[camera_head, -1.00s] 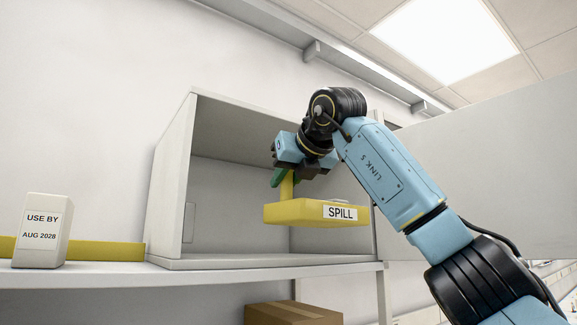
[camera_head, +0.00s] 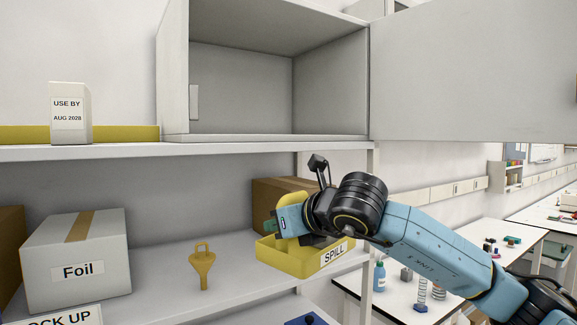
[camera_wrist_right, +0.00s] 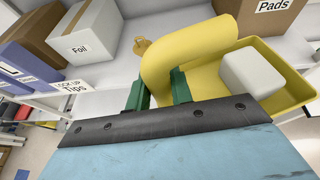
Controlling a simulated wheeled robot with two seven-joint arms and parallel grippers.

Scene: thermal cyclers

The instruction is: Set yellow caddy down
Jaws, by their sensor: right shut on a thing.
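The yellow caddy (camera_head: 283,258) has a SPILL label on its front and a tall curved handle. In the head view it hangs at the level of the lower shelf (camera_head: 235,272), at its right part; I cannot tell whether it touches the shelf. My right gripper (camera_head: 275,226) is shut on the caddy's handle from the side. The right wrist view shows the green fingers (camera_wrist_right: 160,92) on the yellow handle (camera_wrist_right: 190,55) and a pale block (camera_wrist_right: 250,72) inside the caddy (camera_wrist_right: 289,92). My left gripper is in no view.
An open, empty cabinet (camera_head: 245,95) is above. Bare shelf lies between funnel and caddy.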

